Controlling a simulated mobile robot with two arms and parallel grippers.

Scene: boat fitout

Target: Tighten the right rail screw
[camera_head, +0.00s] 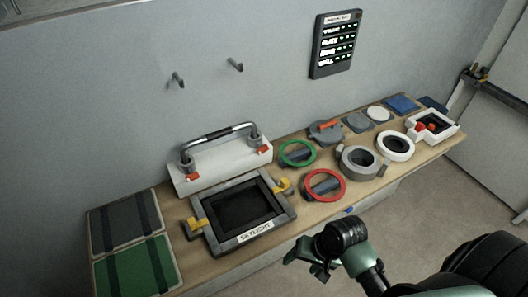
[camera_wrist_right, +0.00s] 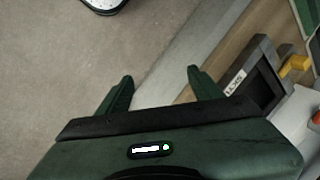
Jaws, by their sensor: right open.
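A chrome rail (camera_head: 218,131) stands on a white block (camera_head: 215,172) at the back of the bench. The right rail screw (camera_head: 264,149) has an orange-red head at the foot of the rail's right end. A matching left screw (camera_head: 187,177) sits at the left foot. My right gripper (camera_head: 303,262) is open and empty, low in front of the bench edge, well apart from the screw. In the right wrist view its two fingers (camera_wrist_right: 160,78) are spread over the floor and bench edge. An orange bit (camera_wrist_right: 316,117) shows at the right edge there. My left gripper is out of view.
A framed skylight (camera_head: 243,239) with yellow latches lies in front of the rail. Green (camera_head: 296,153) and red (camera_head: 325,185) rings and several grey and white fittings are to its right. Grey and green panels (camera_head: 137,267) lie left. A status board (camera_head: 336,44) hangs on the wall.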

